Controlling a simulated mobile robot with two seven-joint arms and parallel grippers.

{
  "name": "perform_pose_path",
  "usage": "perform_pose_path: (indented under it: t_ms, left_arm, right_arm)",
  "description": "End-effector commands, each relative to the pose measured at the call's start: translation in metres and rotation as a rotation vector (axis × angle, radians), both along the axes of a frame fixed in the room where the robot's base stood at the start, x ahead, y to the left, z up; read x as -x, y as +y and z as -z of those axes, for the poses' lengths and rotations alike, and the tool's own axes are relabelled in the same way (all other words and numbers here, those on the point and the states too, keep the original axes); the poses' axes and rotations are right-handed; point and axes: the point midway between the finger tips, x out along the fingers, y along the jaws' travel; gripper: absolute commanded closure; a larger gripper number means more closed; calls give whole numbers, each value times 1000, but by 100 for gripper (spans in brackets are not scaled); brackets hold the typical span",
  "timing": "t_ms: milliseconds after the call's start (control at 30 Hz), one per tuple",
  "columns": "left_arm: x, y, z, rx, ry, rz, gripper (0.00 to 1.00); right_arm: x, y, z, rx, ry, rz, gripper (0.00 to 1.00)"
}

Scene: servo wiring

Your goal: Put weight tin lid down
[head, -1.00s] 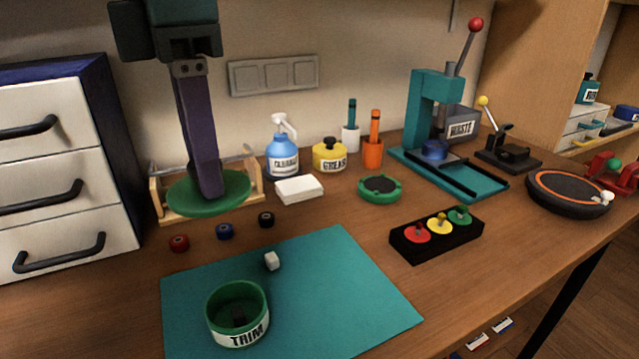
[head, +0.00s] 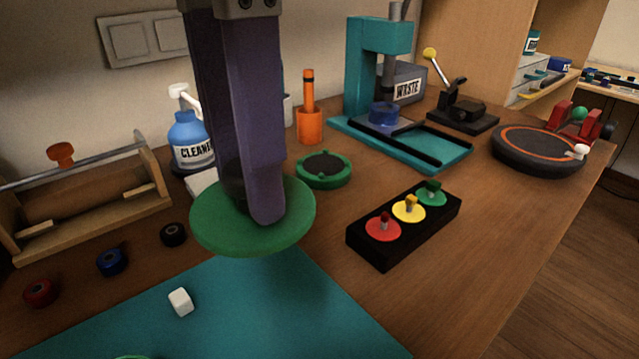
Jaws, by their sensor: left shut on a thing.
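A flat round green lid (head: 212,226) hangs from my left gripper (head: 255,208), which is shut on it, with the fingers pointing down. The lid is roughly level and appears above the table near the back edge of the teal mat (head: 270,310). My fingers hide the middle of the lid. Only a sliver of the green rim of the tin (head: 132,357) shows at the bottom edge of the head view; its body is out of the picture. My right gripper is not in view.
A white cube (head: 180,302) lies on the mat. Black, blue and red spools (head: 111,262) sit at the left, before a wooden rack (head: 95,220). A black box with coloured knobs (head: 405,230) and a round green dish (head: 323,170) stand right of the lid. The right front table is clear.

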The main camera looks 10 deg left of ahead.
Motion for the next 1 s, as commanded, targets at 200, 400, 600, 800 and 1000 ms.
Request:
perform_pose_path:
  t_ms: [200, 400, 600, 800, 1000]
  left_arm:
    - [1, 1, 65, -1, 5, 0, 100]
    - [0, 0, 96, 1, 1, -1, 100]
    - [0, 0, 112, 0, 1, 1, 100]
    - [0, 1, 142, 0, 2, 0, 100]
    - [-1, 0, 143, 0, -2, 1, 100]
  right_arm:
    - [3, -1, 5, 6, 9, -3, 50]
    - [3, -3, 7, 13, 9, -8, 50]
    - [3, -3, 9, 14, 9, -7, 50]
    - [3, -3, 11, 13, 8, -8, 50]
    - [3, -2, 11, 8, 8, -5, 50]
